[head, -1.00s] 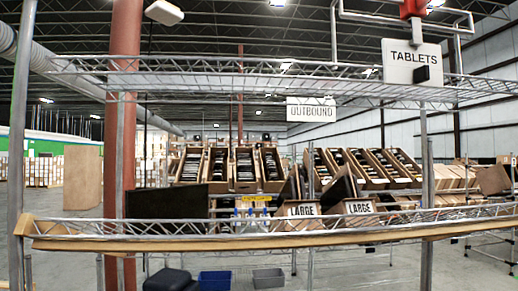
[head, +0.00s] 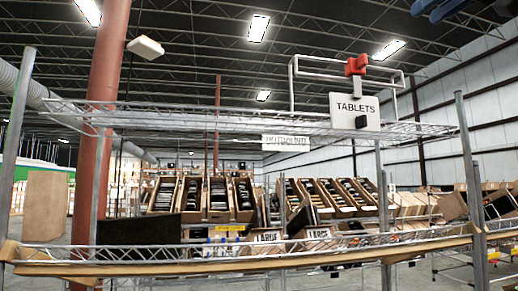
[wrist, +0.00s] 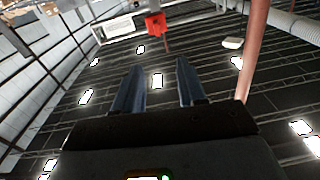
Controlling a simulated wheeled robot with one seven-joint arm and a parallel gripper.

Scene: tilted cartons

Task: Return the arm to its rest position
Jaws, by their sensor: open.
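My gripper (wrist: 160,66) shows in the wrist view with its two blue-grey fingers apart and nothing between them. It points up toward the dark ceiling, clear of any object. In the head view a dark blue shape cut off by the top right edge may be part of my arm; I cannot tell. The rest of my arm is not in view.
A wire shelf rack (head: 250,262) with a wooden front edge crosses ahead. Behind it are tilted cartons (head: 218,198) of dark items and a black panel (head: 138,230). A TABLETS sign (head: 355,111) hangs above. A red column (head: 103,110) stands left.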

